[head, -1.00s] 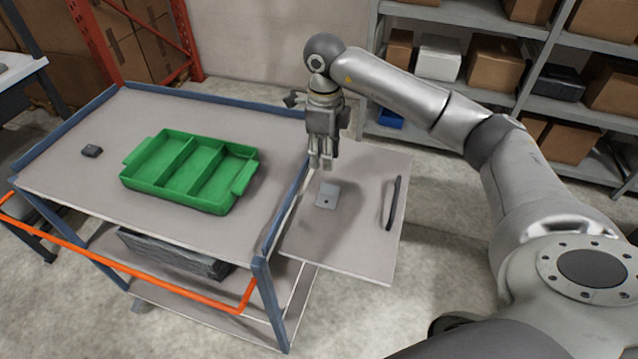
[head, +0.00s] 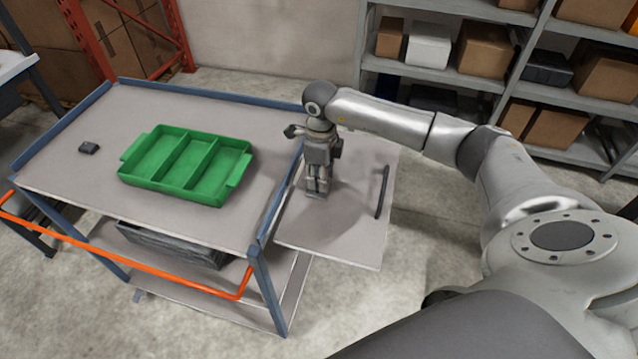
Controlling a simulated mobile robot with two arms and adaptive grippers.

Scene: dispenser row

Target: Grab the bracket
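My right gripper (head: 317,191) points straight down, low over the side panel (head: 345,235) at the right end of the cart. Its fingers are at the spot where the small flat grey bracket with a dark hole lay on the panel. The bracket is now hidden by the fingers, so I cannot tell whether they touch it or close on it. The gap between the fingers is too small to read here. My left gripper is out of view.
A green tray (head: 240,171) with several compartments stands on the cart top (head: 95,190). A small dark block (head: 88,148) lies left of it. A dark handle (head: 382,191) is on the panel's right side. A blue rail (head: 277,210) edges the cart beside the panel.

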